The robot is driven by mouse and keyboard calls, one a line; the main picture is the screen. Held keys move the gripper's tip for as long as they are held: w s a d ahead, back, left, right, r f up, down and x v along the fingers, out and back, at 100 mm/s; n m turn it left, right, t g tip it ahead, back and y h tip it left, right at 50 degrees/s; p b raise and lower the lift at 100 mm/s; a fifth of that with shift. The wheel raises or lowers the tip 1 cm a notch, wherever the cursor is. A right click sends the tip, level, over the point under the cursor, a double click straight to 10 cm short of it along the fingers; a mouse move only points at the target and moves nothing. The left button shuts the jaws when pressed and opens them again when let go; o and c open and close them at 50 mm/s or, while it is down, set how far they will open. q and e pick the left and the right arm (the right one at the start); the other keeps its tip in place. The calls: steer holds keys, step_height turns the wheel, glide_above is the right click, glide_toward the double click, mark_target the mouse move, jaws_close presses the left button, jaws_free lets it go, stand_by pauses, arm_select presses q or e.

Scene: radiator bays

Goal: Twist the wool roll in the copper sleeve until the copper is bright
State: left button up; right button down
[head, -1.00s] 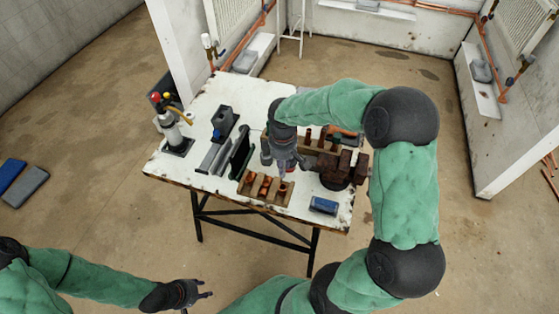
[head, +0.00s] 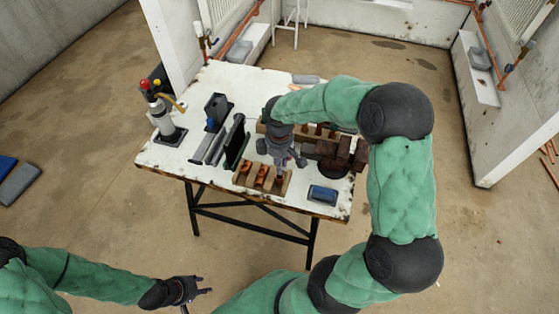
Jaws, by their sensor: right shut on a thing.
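My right gripper (head: 281,162) points down over the right end of a wooden block (head: 240,181) at the table's front. It is shut on a small grey thing, probably the wool roll, mostly hidden by the fingers. The block holds copper sleeves in a row; the left one (head: 244,166) and the middle one (head: 261,175) show clearly. The right one is partly hidden beneath the gripper, and I cannot tell whether the roll is inside it. My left gripper (head: 204,286) is open and empty, low in front of the table.
A blue block (head: 323,195) lies at the front right of the white table (head: 170,163). A dark brown vise (head: 341,157) stands beside my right gripper. Dark stands (head: 236,142) and a gas torch (head: 164,119) stand on the left. Floor around the table is open.

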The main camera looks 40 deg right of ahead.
steer(key=shift+f, duration=0.25)
steer(key=shift+f, duration=0.15)
stand_by(0.4)
steer(key=shift+f+b, duration=0.4)
steer(key=shift+b, duration=0.05)
steer(key=shift+f, duration=0.1)
steer(key=shift+f+b, duration=0.45)
steer(key=shift+f, duration=0.25)
